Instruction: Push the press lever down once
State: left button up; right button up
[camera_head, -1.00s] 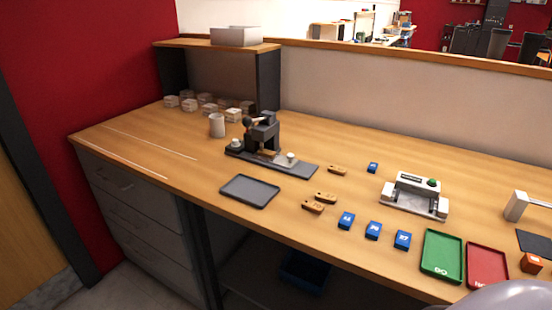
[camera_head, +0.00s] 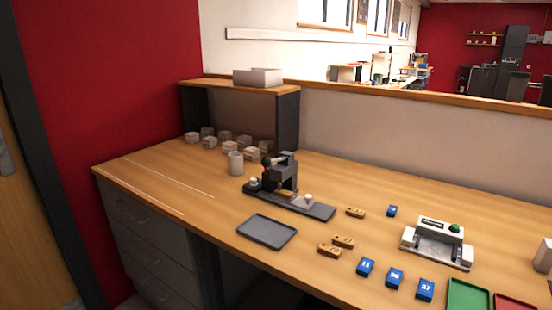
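The black press (camera_head: 284,172) stands on a long dark base (camera_head: 312,207) toward the back middle of the wooden table. Its lever (camera_head: 268,160) appears as a short dark piece with a light brownish end at the upper left of the press; its exact angle is too small to tell. A small brown piece sits under the press head, and small pale round parts sit on the base to either side. Neither of my grippers is in view, and nothing touches the press.
A dark grey tray (camera_head: 267,232) lies in front of the press. Brown tags (camera_head: 343,242), blue blocks (camera_head: 395,279) and a white device with a green button (camera_head: 437,243) are to the right. The table's left end (camera_head: 150,180) is clear.

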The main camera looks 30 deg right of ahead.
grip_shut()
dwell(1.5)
